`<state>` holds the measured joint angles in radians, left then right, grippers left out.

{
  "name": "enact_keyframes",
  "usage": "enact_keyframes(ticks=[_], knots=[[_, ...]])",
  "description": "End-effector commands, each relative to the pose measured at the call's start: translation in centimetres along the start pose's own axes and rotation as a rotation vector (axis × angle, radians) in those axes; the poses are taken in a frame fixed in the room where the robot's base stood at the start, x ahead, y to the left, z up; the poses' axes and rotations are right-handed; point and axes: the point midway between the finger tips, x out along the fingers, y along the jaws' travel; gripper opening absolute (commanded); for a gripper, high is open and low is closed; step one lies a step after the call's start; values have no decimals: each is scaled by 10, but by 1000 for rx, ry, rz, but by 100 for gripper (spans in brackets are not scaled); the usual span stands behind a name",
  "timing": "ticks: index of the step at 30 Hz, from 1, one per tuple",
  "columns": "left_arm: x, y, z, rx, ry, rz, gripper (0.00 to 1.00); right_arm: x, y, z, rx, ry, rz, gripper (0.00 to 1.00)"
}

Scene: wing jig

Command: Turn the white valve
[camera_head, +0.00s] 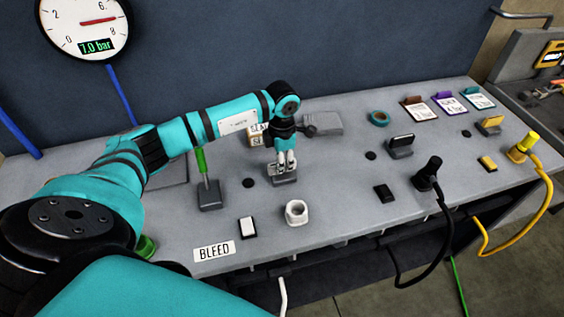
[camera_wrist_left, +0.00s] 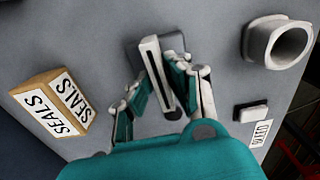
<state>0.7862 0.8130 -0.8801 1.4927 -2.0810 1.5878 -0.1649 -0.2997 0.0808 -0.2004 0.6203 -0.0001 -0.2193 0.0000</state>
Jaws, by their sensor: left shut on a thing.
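The white valve is an upright, flat white-edged handle (camera_wrist_left: 152,62) on a grey base (camera_head: 284,180) on the bench. In the head view my left gripper (camera_head: 284,166) comes down over it from above and hides most of the handle. In the left wrist view the gripper (camera_wrist_left: 160,84) has one finger on each side of the handle and is shut on it. My right gripper is in neither view.
A white socket (camera_head: 296,213) and a white-topped block (camera_head: 247,227) stand in front of the valve. A green lever (camera_head: 201,162) is to the left. A seals box (camera_wrist_left: 55,103) sits behind. Black (camera_head: 401,144) and yellow (camera_head: 490,123) valves stand right. A gauge (camera_head: 85,25) reads 7.0 bar.

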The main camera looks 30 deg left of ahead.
Motion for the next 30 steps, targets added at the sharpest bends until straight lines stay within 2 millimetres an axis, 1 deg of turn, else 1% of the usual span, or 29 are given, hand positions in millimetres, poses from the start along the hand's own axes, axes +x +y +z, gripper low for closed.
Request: enact_keyframes(ticks=[8,18,30], knots=[[1,1,0,-184,-2,2,0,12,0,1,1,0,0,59],[1,1,0,-504,-1,2,0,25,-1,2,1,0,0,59],[0,1,0,-885,-1,1,0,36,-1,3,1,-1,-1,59]])
